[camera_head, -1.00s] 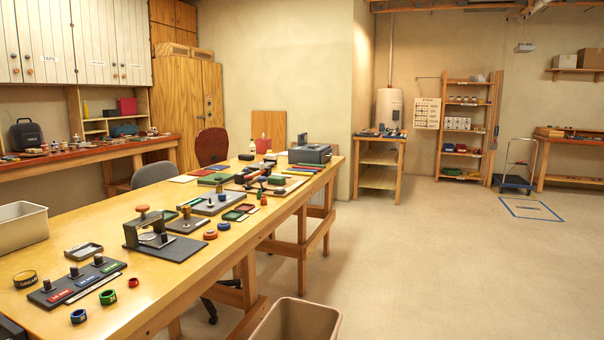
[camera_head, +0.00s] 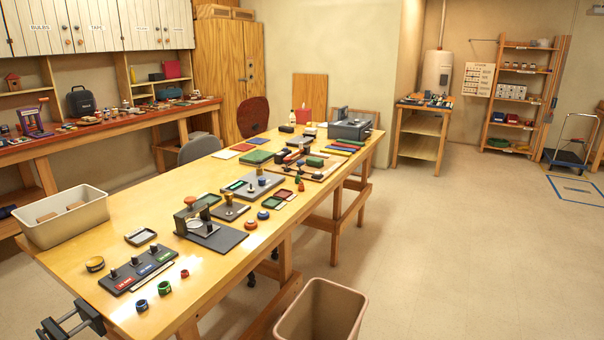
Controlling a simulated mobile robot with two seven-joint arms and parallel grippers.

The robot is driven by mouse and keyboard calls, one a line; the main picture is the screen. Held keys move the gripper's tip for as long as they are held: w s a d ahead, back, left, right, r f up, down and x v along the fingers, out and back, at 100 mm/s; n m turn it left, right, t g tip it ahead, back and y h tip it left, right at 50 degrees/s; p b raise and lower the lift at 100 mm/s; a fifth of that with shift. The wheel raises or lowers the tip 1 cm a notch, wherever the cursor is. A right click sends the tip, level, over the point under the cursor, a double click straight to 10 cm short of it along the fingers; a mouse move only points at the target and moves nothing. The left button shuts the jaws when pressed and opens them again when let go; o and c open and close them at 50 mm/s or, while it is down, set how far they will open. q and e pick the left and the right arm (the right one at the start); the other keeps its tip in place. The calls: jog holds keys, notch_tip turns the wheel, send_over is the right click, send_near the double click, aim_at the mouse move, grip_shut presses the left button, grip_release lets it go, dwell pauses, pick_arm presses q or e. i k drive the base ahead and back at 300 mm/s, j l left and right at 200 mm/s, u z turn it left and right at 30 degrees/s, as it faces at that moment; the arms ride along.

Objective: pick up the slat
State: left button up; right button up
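No piece can be clearly told as the slat. A thin pale strip (camera_head: 154,277) lies on the yellow wooden table along the front edge of a dark board with posts (camera_head: 118,281); I cannot tell whether it is the slat. Several coloured flat strips (camera_head: 343,148) lie at the table's far end. Pale brown blocks (camera_head: 47,217) lie partly hidden in a beige bin (camera_head: 66,236) at the table's left.
Stamping tools, ink pads and coloured rings crowd the long table (camera_head: 215,285). A tan waste bin (camera_head: 322,312) stands at its right side. The floor (camera_head: 450,250) to the right is open.

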aim_at(349, 150)
jog(key=i+l+z, duration=0.35)
jog(key=l+z, duration=0.15)
jog(key=i+l+z, duration=0.75)
jog(key=i+z, duration=0.2)
jog(key=i+u, duration=0.15)
jog(key=i, duration=0.55)
jog(key=i+l+u, duration=0.2)
jog(key=i, duration=0.5)
jog(key=i+u, duration=0.3)
jog(key=i, duration=0.35)
jog(key=i+l+u, duration=0.15)
jog(key=i+u, duration=0.15)
jog(key=i, duration=0.35)
jog(key=i+u, duration=0.25)
jog(key=u, duration=0.15)
jog(key=i+l+u, duration=0.1)
jog(key=i+u, duration=0.15)
jog(key=u, duration=0.15)
jog(key=i+l+u, duration=0.15)
jog(key=u, duration=0.3)
jog(key=i+l+u, duration=0.1)
jog(key=i+u, duration=0.25)
jog(key=i+l+u, duration=0.1)
jog(key=u, duration=0.25)
jog(key=i+l+u, duration=0.2)
jog(key=l+u, duration=0.15)
